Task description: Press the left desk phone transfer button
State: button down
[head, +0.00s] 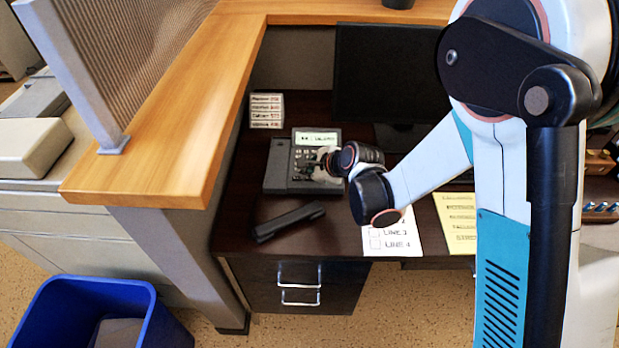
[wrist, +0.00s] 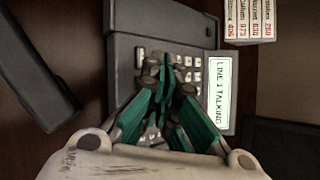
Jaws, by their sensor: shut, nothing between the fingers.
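The desk phone (head: 283,165) stands on the dark desk below the raised wooden counter, and its lit screen (head: 317,139) shows at its top. In the wrist view the phone (wrist: 125,65) lies under my gripper and its screen (wrist: 219,92) reads "LINE 1 TALKING". The handset (head: 288,221) lies off the phone on the desk. My gripper (head: 328,160) is over the phone's keypad. In the wrist view my gripper's fingers (wrist: 170,72) are shut and empty, with their tips over the keys. The fingers hide several keys; I cannot tell whether they touch, nor which key is the transfer button.
A labelled card stack (head: 266,110) stands behind the phone, and a dark monitor (head: 385,80) stands behind right. A white line sheet (head: 392,240) and a yellow list (head: 456,216) lie at the front right. The wooden counter (head: 160,150) rises on the left. A blue bin (head: 95,310) stands on the floor.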

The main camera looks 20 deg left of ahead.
aim_at(308, 181)
jog(key=shift+f, duration=0.1)
dwell(0.5)
jog(key=shift+f+b, duration=0.35)
jog(key=shift+b, duration=0.15)
jog(key=shift+f, duration=0.35)
dwell(0.6)
jog(key=shift+r, duration=0.85)
jog(key=shift+p, duration=0.3)
jog(key=shift+r+p, duration=1.5)
jog(key=shift+r, duration=0.95)
dwell(1.7)
